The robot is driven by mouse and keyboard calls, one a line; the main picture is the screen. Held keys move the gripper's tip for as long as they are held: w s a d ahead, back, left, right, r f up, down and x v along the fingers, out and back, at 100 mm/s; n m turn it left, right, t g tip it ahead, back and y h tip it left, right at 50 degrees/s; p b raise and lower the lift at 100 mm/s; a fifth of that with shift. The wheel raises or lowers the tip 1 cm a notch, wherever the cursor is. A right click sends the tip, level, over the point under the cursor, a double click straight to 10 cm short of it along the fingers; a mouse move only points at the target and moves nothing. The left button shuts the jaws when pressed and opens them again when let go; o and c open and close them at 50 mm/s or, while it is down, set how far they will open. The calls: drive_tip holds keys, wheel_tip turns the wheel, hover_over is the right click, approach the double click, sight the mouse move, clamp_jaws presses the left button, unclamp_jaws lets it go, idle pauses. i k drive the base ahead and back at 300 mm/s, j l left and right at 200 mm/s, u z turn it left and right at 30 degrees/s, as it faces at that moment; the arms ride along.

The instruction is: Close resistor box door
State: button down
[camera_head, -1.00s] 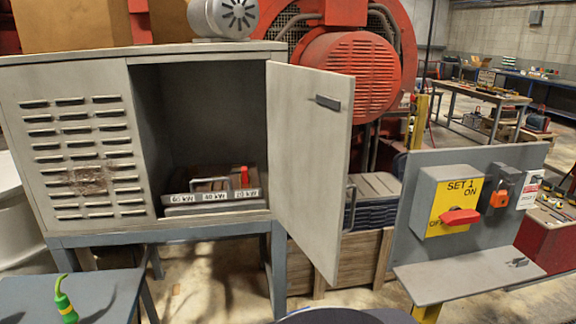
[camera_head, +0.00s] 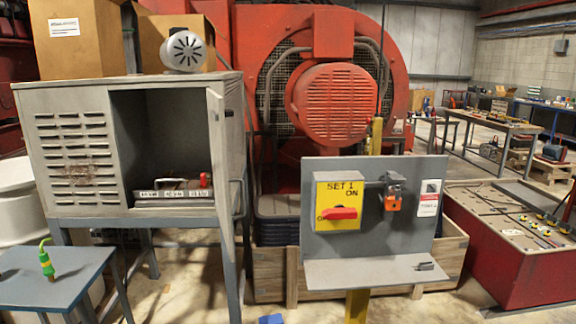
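The resistor box (camera_head: 75,148) is a grey metal cabinet on a blue-grey stand at the left, with louvre slots on its left front panel. Its door (camera_head: 220,160) is hinged on the right side of the opening and stands open. The door is seen almost edge-on and points toward me. Inside the dark opening lies a low unit with kW labels (camera_head: 174,193) and a red switch. My gripper is not in this view.
A panel with a red-handled SET 1 switch (camera_head: 340,213) stands right of the door. A small blue table (camera_head: 50,275) with a green plug stands front left. A red bin (camera_head: 530,265) is at right. A wooden crate (camera_head: 268,275) stands behind the panel. Some floor shows in front.

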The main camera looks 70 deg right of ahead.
sight(215, 102)
drive_tip(key=k+l+z, duration=0.25)
drive_tip(key=l, duration=0.4)
drive_tip(key=k+l+z, duration=0.1)
drive_tip(key=k+l, duration=0.2)
drive_tip(key=k+l+z, duration=0.15)
drive_tip(key=l, duration=0.3)
drive_tip(key=i+l+z, duration=0.15)
drive_tip(key=l, duration=0.45)
drive_tip(key=k, duration=0.05)
